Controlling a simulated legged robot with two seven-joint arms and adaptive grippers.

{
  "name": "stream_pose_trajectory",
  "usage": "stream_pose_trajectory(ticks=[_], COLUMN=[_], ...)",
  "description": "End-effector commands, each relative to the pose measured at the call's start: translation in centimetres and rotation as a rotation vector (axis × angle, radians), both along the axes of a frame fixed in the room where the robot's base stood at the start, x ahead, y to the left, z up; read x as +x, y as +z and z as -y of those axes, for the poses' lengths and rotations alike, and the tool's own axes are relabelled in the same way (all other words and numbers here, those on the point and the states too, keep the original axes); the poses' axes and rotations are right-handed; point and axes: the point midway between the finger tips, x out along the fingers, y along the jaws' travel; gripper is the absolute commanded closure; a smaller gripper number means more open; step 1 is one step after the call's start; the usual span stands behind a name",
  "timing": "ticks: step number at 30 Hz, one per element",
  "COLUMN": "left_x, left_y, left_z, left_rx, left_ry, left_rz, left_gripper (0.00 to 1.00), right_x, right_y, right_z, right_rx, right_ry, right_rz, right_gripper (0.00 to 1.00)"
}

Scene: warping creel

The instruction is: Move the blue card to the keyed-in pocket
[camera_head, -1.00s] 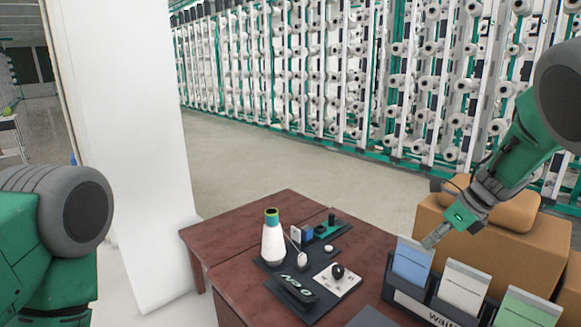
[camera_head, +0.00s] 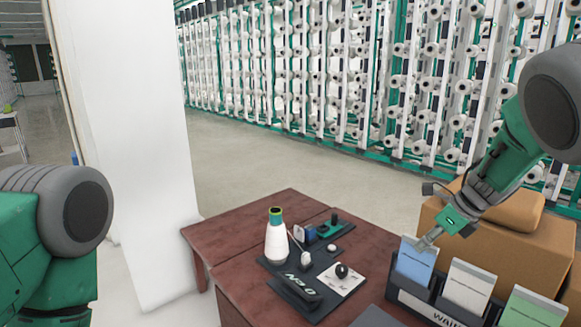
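The blue card (camera_head: 415,262) stands upright, leaning slightly, in the left slot of a dark rack (camera_head: 433,303) labelled "WAI…", the rest of the label being cut off. My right gripper (camera_head: 425,244) comes down from the upper right, with its fingertips at the top right edge of the blue card. The frames do not show clearly whether the fingers are closed on it. My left arm shows at the left edge, but its gripper is out of view. No pocket with a readable keyed-in label shows.
A white card (camera_head: 467,287) and a green card (camera_head: 530,309) stand right of the blue one. Cardboard boxes (camera_head: 546,246) stand behind the rack.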

Motion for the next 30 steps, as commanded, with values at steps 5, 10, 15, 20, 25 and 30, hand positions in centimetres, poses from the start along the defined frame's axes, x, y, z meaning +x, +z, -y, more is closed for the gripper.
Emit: stream_pose_trajectory(ticks=[5,10,15,20,25,30], left_x=[0.0,0.0,0.0,0.0,0.0,0.0], left_y=[0.0,0.0,0.2,0.6,1.0,1.0], left_z=[-0.1,0.0,0.0,0.0,0.0,0.0], left_rx=[0.001,0.001,0.000,0.000,0.000,0.001], left_ry=[0.001,0.001,0.001,0.000,0.001,0.001], left_rz=[0.000,0.000,0.000,0.000,0.000,0.000], left_gripper=[0.71,0.71,0.71,0.71,0.71,0.71], right_x=[0.0,0.0,0.0,0.0,-0.1,-0.1], right_y=[-0.1,-0.3,-0.1,0.5,1.1,1.0], right_z=[0.4,0.8,0.9,0.6,0.5,0.6], right_rx=[0.003,0.008,0.007,0.002,0.001,0.004], right_ry=[0.000,-0.001,-0.001,-0.002,-0.002,-0.002], right_rz=[0.000,-0.001,-0.001,-0.002,-0.001,-0.001], right_gripper=[1.00,1.00,1.00,1.00,1.00,1.00])
